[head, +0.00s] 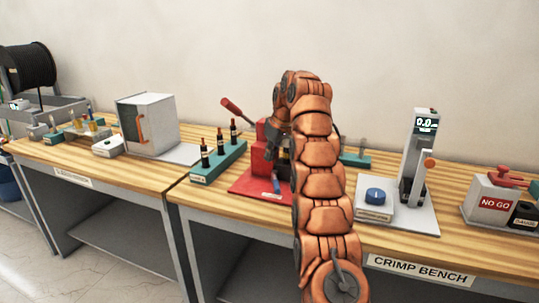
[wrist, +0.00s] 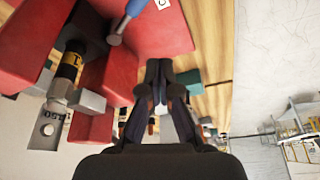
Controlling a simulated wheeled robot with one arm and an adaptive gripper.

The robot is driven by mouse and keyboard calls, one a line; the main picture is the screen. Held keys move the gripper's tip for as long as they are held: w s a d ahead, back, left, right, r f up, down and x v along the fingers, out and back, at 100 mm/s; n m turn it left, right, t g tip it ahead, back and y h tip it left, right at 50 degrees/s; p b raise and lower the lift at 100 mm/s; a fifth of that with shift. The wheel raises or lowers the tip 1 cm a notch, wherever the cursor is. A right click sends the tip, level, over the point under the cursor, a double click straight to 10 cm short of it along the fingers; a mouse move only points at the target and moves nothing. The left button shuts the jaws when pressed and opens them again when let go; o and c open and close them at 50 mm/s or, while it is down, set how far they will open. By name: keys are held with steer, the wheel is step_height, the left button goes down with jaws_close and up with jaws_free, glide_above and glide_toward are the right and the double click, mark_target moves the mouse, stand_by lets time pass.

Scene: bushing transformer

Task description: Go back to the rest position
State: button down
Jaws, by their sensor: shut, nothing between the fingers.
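My gripper is in the wrist view (wrist: 160,72), with its dark fingers brought together and nothing between them. In the head view my orange arm rises in front of the crimp bench and bends down at its top, and a dark part of my gripper (head: 279,128) shows beside the red press (head: 262,140). The fingertips in the head view are hidden. The wrist view shows red press parts (wrist: 105,75) close to the fingers and a black part with a yellow band (wrist: 68,68) beside grey blocks. A blue-handled tool (wrist: 131,14) lies on the red base.
The crimp bench (head: 420,268) holds a teal rack (head: 218,163) with 3 dark bushings, a blue-topped block (head: 375,195), a gauge stand with display (head: 425,124) and a NO GO box (head: 494,203). A grey box (head: 147,125) stands on the left bench. A wall is behind.

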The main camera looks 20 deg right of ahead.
steer(key=shift+a, duration=0.1)
steer(key=s+a+r+m+g+p, duration=0.1)
steer(key=s+a+r+g, duration=0.1)
steer(key=s+a, duration=0.65)
steer(key=s+a+r+m+g+p, duration=0.15)
steer(key=s+a, duration=0.45)
steer(key=s, duration=0.6)
steer(key=s+a+f, duration=0.1)
steer(key=s+f, duration=0.3)
steer(key=s, duration=0.7)
steer(key=s+a+f+m+g+h, duration=0.1)
steer(key=s+f, duration=0.2)
steer(key=s, duration=0.9)
steer(key=s+a+f+m+g+p, duration=0.1)
steer(key=s+f, duration=0.3)
steer(key=s, duration=0.7)
steer(key=shift+s+a+f, duration=0.15)
steer(key=shift+f, duration=0.15)
